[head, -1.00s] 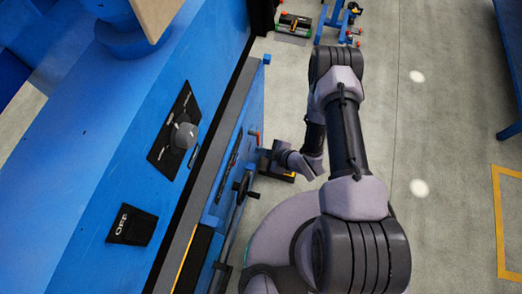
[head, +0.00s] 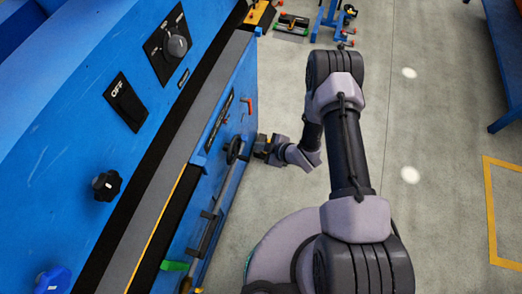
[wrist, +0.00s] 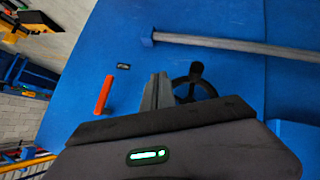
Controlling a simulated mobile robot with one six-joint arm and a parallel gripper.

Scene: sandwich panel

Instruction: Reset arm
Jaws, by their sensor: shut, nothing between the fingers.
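My arm (head: 345,150) reaches forward and bends left toward the front of a blue machine (head: 228,95). My gripper (head: 258,146) is at the machine's side, close to a black handwheel (head: 235,150); I cannot tell whether it touches. In the wrist view my gripper's fingers (wrist: 157,92) are together and empty. There the handwheel (wrist: 196,85) shows just behind and right of the fingers. A red handle (wrist: 104,94) is to their left.
The machine's sloped panel has a grey selector knob (head: 177,46), an OFF switch (head: 126,103), a black knob (head: 106,185) and a blue knob (head: 54,280). A blue stand (head: 331,20) is at the back. The floor (head: 430,130) right of my arm is clear.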

